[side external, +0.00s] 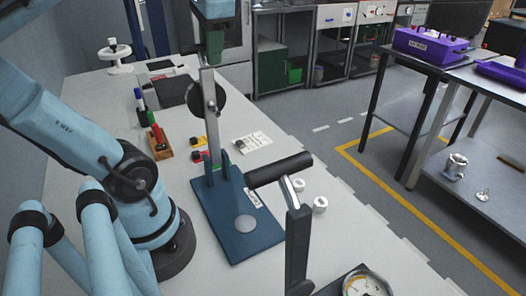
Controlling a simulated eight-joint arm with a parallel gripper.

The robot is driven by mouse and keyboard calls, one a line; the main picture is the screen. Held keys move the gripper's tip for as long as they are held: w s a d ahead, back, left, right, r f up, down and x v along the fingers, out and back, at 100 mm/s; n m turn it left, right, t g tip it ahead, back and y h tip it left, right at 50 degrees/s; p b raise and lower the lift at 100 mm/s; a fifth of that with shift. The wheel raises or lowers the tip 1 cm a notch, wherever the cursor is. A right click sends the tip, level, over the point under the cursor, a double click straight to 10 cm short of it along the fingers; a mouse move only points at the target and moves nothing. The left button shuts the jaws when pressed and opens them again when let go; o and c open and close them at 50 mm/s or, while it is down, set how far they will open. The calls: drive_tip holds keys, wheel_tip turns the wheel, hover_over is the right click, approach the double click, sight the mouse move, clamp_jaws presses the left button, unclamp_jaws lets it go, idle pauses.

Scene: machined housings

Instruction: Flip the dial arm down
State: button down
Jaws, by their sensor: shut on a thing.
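The dial arm (211,125) is a flat silver bar standing nearly upright from the hinge end of a blue base plate (262,239). A black round dial (194,103) is mounted on the bar's upper part. Two blue posts flank the bar's foot. A round silver pad (245,224) lies on the front part of the plate, with nothing over it. My gripper (208,66), dark green, comes down from the top edge and is shut on the upper end of the dial arm. The fingertips are small and hard to make out here.
A black-handled lever (278,170) on a dark post stands in front, beside a gauge (368,285). Small white cylinders (320,205) lie right of the plate. A wooden marker holder (160,142), small blocks and a white card (253,142) lie around the stand.

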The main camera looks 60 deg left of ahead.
drive_tip(key=shift+d, duration=0.85)
drive_tip(key=d+f, duration=0.3)
drive_tip(key=d, duration=1)
drive_tip(key=d+f, duration=1)
drive_tip(key=f, duration=0.2)
drive_tip(key=shift+d, duration=0.35)
drive_tip(key=shift+f, duration=0.1)
drive_tip(key=c, duration=1.1)
unclamp_jaws()
